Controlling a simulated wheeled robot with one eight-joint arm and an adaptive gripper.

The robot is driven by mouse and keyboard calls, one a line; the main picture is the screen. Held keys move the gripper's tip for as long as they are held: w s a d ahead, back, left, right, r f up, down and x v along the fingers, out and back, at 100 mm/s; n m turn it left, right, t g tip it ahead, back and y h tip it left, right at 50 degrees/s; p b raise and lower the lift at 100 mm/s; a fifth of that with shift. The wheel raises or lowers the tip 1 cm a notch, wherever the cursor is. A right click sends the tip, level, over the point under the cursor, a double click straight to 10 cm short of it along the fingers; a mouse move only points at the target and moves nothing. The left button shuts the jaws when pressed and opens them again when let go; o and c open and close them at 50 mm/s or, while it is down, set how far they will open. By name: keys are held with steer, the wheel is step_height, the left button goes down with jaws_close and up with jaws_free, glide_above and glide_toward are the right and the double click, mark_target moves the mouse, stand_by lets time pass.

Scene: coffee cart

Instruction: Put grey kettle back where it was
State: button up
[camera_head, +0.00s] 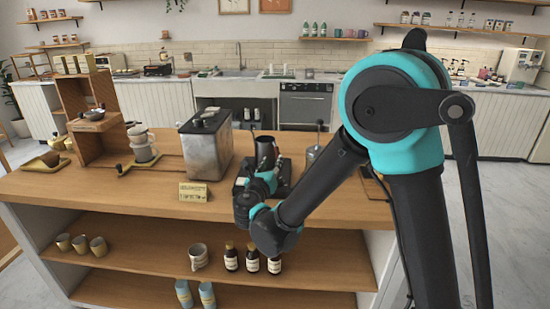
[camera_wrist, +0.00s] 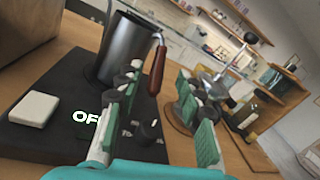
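In the wrist view the dark grey kettle (camera_wrist: 122,50) has a brown wooden handle (camera_wrist: 157,70) and stands on a flat black base (camera_wrist: 75,150) with a lit display reading partly "OF". My gripper (camera_wrist: 160,75) is open, its green-padded fingers on either side of the handle. I cannot tell whether either finger touches the handle. In the head view my gripper (camera_head: 264,178) is low in front of the kettle, its fingertips hard to make out.
A grey metal box (camera_head: 205,146) stands left of the kettle, with a small sign (camera_head: 194,191) in front. A glass vessel with a plunger (camera_head: 317,153) stands close on the right. A white block (camera_wrist: 34,109) lies on the black base. The counter's front left (camera_head: 120,190) is clear.

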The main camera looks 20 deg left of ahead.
steer(key=s, duration=0.6)
steer(key=shift+d, duration=0.25)
steer(key=shift+s, duration=0.15)
